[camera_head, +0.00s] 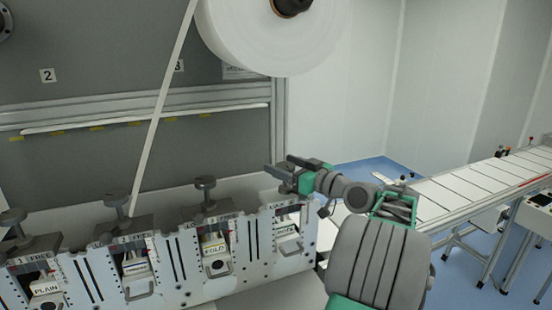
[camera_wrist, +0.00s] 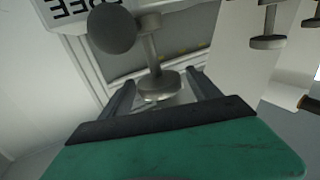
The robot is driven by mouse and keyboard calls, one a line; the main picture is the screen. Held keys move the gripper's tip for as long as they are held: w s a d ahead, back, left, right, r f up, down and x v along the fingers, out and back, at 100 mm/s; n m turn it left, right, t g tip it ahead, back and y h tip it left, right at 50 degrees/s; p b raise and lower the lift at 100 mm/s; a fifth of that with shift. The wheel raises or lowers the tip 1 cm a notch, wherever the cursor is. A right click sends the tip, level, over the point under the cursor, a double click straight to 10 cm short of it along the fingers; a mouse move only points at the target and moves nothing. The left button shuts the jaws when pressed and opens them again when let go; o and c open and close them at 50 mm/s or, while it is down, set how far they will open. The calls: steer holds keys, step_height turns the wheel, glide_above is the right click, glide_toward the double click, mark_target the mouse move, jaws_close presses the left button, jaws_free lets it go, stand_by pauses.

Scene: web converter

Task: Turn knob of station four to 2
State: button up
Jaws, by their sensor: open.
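Station four is the rightmost unit (camera_head: 287,236) in the white row of stations, with a label above it that partly reads "LOCK". My gripper (camera_head: 276,171) is open just above this unit, its fingers pointing left. In the head view I cannot make out station four's knob; my gripper covers that area. In the wrist view a grey knob with a round head (camera_wrist: 112,30), a stem and a lower disc (camera_wrist: 157,86) shows. The lower disc appears between my two open fingers (camera_wrist: 162,88); I cannot tell whether they touch it. An upside-down "FREE" label is beside it.
Similar grey knobs stand on the stations to the left, the nearest on station three (camera_head: 207,184). A large white roll (camera_head: 275,30) hangs above, its web strip (camera_head: 163,100) running down to the left. A conveyor (camera_head: 470,190) lies to the right.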

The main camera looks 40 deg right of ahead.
steer(key=shift+w+a, duration=0.15)
steer(key=shift+w, duration=1.1)
steer(key=c, duration=1.4)
